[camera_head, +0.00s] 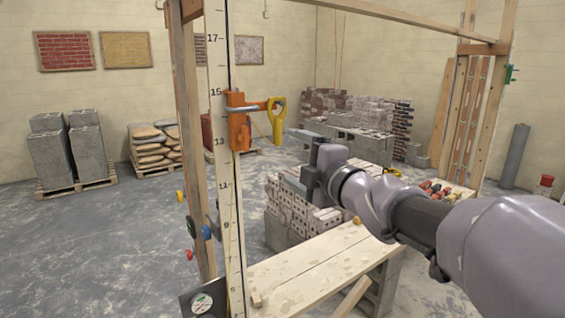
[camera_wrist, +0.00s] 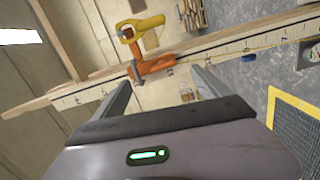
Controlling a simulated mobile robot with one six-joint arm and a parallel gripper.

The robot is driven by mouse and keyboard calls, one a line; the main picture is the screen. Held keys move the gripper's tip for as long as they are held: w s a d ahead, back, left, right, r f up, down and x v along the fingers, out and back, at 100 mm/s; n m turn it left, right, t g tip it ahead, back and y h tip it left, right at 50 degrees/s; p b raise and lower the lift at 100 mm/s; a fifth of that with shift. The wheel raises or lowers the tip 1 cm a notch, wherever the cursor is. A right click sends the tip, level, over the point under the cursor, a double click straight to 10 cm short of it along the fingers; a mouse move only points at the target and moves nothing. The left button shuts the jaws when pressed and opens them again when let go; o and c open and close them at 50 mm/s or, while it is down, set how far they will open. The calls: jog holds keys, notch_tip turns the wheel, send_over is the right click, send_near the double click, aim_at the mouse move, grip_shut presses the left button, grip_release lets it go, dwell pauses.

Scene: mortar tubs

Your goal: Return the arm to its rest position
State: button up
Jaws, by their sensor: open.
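My arm reaches in from the right in the head view. My gripper (camera_head: 300,157) is raised above the stacked bricks and points left toward the upright gauge post. In the wrist view my gripper (camera_wrist: 161,88) is open, its two fingers apart with nothing between them. An orange clamp (camera_head: 238,122) with a yellow handle (camera_head: 277,118) is fixed on the numbered gauge post (camera_head: 225,200). The clamp (camera_wrist: 155,68) also shows in the wrist view, beyond the fingertips and apart from them.
A timber frame post (camera_head: 188,130) stands beside the gauge post. A plank bench (camera_head: 320,262) lies below my arm, with perforated bricks (camera_head: 295,208) behind it. Block stacks (camera_head: 68,150) and bags (camera_head: 153,145) stand at the back left. The left floor is clear.

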jog(key=s+d+f+m+g+h+b, duration=0.1)
jog(key=s+d+f+m+h+b, duration=0.35)
jog(key=s+d+f+m, duration=0.35)
jog(key=s+d+f+m+g+h+b, duration=0.1)
jog(key=s+d+f+m+h+b, duration=0.35)
jog(key=f+m, duration=0.5)
jog(key=s+a+f+m+g+b, duration=0.1)
jog(key=s+a+f+m+g, duration=0.1)
jog(key=s+f, duration=0.4)
jog(key=s+a+f+m+g+y+b, duration=0.1)
jog(key=s+a+f+m+g, duration=0.1)
jog(key=s+f, duration=0.5)
jog(key=s+a+f+m+g+y+b, duration=0.1)
jog(key=s+a+f+m+g+b, duration=0.1)
jog(key=s+f+m+g, duration=0.2)
jog(key=s+f+m, duration=0.1)
jog(key=s+f, duration=0.2)
jog(key=s, duration=0.2)
jog(key=shift+s+a+m, duration=0.2)
jog(key=shift+a+m, duration=0.1)
jog(key=shift+m, duration=0.05)
